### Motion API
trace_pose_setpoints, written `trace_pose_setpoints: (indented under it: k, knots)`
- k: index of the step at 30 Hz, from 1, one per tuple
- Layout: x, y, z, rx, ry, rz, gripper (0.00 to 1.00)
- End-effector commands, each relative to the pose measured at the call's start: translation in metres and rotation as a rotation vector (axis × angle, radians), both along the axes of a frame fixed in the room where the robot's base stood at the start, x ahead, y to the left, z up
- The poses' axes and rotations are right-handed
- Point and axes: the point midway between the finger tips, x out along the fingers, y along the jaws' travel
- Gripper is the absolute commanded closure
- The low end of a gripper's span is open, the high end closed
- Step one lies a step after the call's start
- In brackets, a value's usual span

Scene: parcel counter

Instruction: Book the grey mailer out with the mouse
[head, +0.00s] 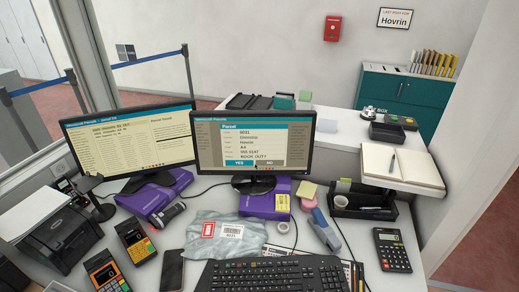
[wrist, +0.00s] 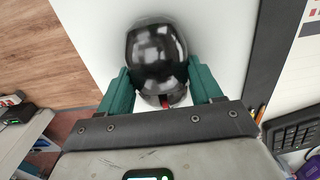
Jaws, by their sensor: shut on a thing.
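My gripper (wrist: 161,80) shows only in the wrist view, its green fingers shut on both sides of the glossy black mouse (wrist: 157,48). The mouse is over a white surface; whether it touches it I cannot tell. The right monitor (head: 253,115) shows a Parcel window with a "BOOK OUT?" line. Its YES button (head: 238,163) is teal and its NO button (head: 269,163) is grey. The pointer is between the two buttons.
The black keyboard (head: 275,274) lies at the front of the desk. Card terminals (head: 135,243), a phone (head: 172,270) and a printer (head: 63,238) are on the left. A calculator (head: 392,250) and a black organiser (head: 362,204) are on the right. A left monitor (head: 130,142) shows a list.

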Motion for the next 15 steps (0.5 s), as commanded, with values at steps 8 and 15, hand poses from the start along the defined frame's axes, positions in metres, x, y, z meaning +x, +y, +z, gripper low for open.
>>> trace_pose_setpoints:
  k: [8,15]
  knots:
    - [0.0002,0.0003,0.0002,0.0,0.0,0.0,0.73]
    - [0.0025,0.0057,0.0005,0.0,0.0,0.0,0.73]
